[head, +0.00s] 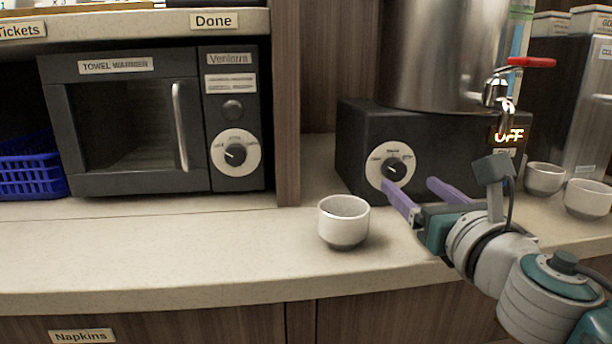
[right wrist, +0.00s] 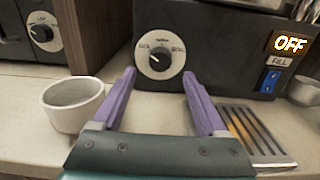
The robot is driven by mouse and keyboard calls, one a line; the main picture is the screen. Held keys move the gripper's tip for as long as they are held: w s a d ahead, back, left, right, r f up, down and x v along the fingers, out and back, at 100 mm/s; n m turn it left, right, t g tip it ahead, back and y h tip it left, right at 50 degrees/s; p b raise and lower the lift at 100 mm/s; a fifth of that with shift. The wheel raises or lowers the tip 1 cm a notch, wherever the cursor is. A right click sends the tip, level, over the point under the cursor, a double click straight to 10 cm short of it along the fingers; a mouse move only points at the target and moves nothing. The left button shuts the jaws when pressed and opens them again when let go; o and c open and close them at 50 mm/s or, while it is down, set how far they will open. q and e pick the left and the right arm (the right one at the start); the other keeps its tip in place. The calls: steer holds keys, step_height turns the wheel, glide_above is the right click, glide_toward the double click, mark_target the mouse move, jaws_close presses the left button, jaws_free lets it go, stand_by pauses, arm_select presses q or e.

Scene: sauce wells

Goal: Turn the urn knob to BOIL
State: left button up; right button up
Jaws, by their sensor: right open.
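The urn is a steel cylinder (head: 440,50) on a black base (head: 350,140), with a red-handled tap at its right. The urn knob (head: 393,169) is a small black knob on a round white dial on the base's front; it also shows in the right wrist view (right wrist: 160,59). The dial's words are too small to read surely. A lit display (head: 507,136) on the base reads OFF. My right gripper (head: 416,195) is open and empty, its purple fingers in front of and below the dial, apart from the knob. My left gripper is not in view.
A white cup (head: 343,222) stands on the counter left of my right gripper. A towel warmer (head: 130,120) with its own dial is at the left. Two cups (head: 544,178) (head: 588,199) stand at the right. A slotted drip tray (right wrist: 252,132) lies under the tap.

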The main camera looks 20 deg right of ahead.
mark_target(397, 174)
steer(key=b+x, duration=0.1)
steer(key=x, duration=0.4)
steer(key=shift+w, duration=0.1)
jaws_close()
stand_by(0.5)
